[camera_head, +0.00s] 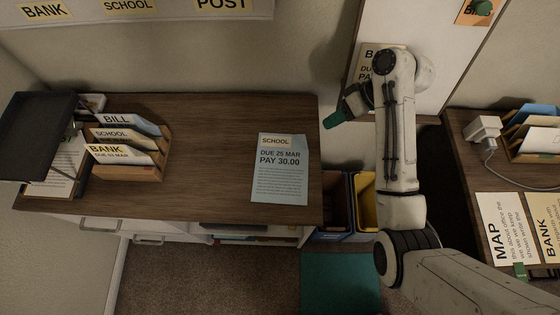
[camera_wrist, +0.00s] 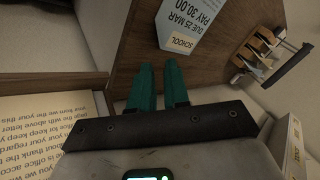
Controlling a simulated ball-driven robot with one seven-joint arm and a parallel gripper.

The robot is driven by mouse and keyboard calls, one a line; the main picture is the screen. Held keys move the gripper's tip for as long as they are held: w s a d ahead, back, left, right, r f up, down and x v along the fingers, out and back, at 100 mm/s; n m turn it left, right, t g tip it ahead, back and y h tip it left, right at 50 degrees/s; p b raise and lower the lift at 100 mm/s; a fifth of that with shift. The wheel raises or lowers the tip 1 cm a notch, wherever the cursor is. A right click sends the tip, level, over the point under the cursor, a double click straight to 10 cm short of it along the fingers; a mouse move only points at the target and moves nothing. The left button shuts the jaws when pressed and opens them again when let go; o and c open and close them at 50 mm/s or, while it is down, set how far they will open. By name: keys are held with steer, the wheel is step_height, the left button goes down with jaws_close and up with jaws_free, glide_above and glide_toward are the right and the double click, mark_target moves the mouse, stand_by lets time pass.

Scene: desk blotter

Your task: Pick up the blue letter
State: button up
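The blue letter (camera_head: 280,185) is a pale blue sheet with a yellow SCHOOL label and the words DUE 25 MAR, PAY 30.00. It lies flat near the right end of the wooden desk (camera_head: 210,190). It also shows at the top of the wrist view (camera_wrist: 200,22). My gripper (camera_head: 333,121) is raised to the right of the letter, apart from it. In the wrist view its green fingers (camera_wrist: 158,75) lie close together with nothing seen held.
A wooden letter rack (camera_head: 145,172) with BILL, SCHOOL and BANK letters stands at the desk's left, beside a dark tray (camera_head: 40,130). A blue bin (camera_head: 336,205) and a yellow bin (camera_head: 366,190) stand past the desk's right edge. The desk's middle is clear.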

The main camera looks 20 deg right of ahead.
glide_above(308, 141)
steer(key=d, duration=0.2)
steer(key=f, duration=0.4)
steer(key=shift+s+d, duration=0.2)
steer(key=shift+s, duration=0.05)
steer(key=shift+x, duration=2.55)
steer(key=shift+s+d+f, duration=0.1)
steer(key=shift+s+d, duration=0.05)
jaws_close()
